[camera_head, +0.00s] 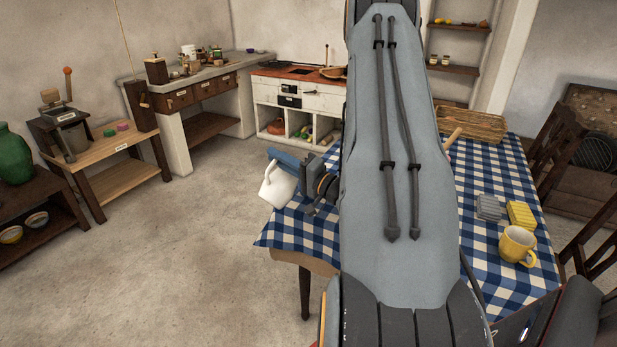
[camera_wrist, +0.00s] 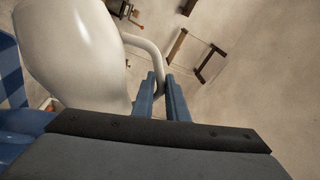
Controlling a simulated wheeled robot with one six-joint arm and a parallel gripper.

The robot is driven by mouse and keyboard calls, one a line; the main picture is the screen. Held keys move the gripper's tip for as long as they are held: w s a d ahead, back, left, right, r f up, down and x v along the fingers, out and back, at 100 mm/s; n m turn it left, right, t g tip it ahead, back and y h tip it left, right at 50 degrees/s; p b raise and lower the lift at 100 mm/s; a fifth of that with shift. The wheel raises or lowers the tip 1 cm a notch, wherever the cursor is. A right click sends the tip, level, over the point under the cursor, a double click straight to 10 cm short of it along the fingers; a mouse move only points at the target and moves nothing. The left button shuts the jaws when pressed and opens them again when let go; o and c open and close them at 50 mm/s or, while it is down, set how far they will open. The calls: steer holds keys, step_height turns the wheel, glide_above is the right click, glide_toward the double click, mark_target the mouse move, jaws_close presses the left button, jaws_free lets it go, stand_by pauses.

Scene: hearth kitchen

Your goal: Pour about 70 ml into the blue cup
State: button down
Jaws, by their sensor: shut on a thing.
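A white jug (camera_head: 278,188) hangs at the table's left edge in the head view, apparently tilted. In the wrist view the jug (camera_wrist: 75,50) fills the upper left, its handle curving to the right. My gripper (camera_wrist: 161,90) is shut on the handle; its blue fingers and dark body also show in the head view, right of the jug. A glossy blue rounded thing (camera_wrist: 22,124) at the wrist view's lower left may be the blue cup; I cannot tell for sure. In the head view the cup is not clearly visible. The jug's contents and any stream are hidden.
The table with a blue-checked cloth (camera_head: 482,262) bears a yellow mug (camera_head: 517,245), a grey sponge (camera_head: 488,207), a yellow sponge (camera_head: 521,214) and a wicker tray (camera_head: 472,124). Chairs stand at right. My arm hides the table's middle. The floor at left is clear.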

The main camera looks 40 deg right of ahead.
mark_target(271, 167)
steer(key=shift+a+f+n, duration=0.25)
steer(key=shift+n, duration=0.15)
stand_by(1.6)
steer(key=shift+a+f+n, duration=0.45)
steer(key=shift+f+n, duration=0.2)
steer(key=shift+n, duration=0.15)
steer(key=shift+s+a+n+g, duration=0.15)
steer(key=shift+a+n+g, duration=0.15)
steer(key=shift+a+n, duration=0.45)
steer(key=s+a+f+n+g, duration=0.1)
steer(key=a+f+n, duration=0.4)
steer(key=a+n, duration=0.2)
steer(key=shift+n+g+y+b, duration=0.4)
steer(key=shift+n, duration=0.35)
